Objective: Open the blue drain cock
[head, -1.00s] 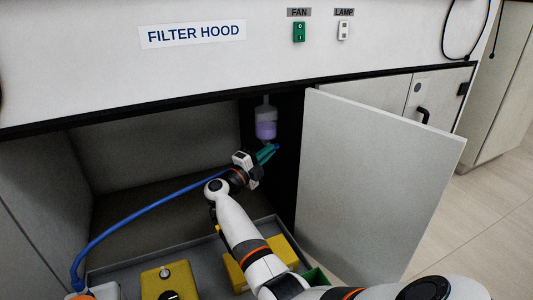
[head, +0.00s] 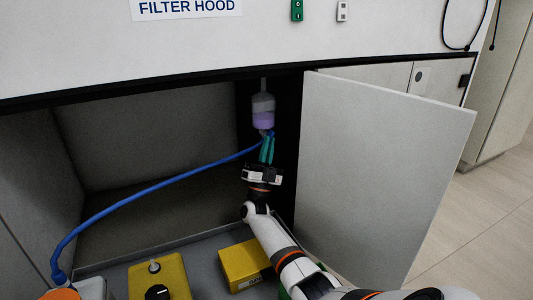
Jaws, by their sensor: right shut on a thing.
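A clear bottle of purple liquid (head: 263,110) hangs upright under the hood at the cupboard's back right. My right gripper (head: 268,140), with teal fingers pointing up, is just below it. It is shut on the end of the blue hose (head: 160,186), which runs from the lower left to the fingers. A small blue part shows at the fingertips, close under the bottle. I cannot tell whether this is the drain cock or the hose end, nor whether it touches the bottle. No cock handle can be made out. My left gripper is out of view.
The cupboard door (head: 380,180) stands open on the right, close to my right arm. A grey tray (head: 200,250) below holds a yellow container (head: 175,277) and a yellow box (head: 245,266). The cupboard's middle is free apart from the hose.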

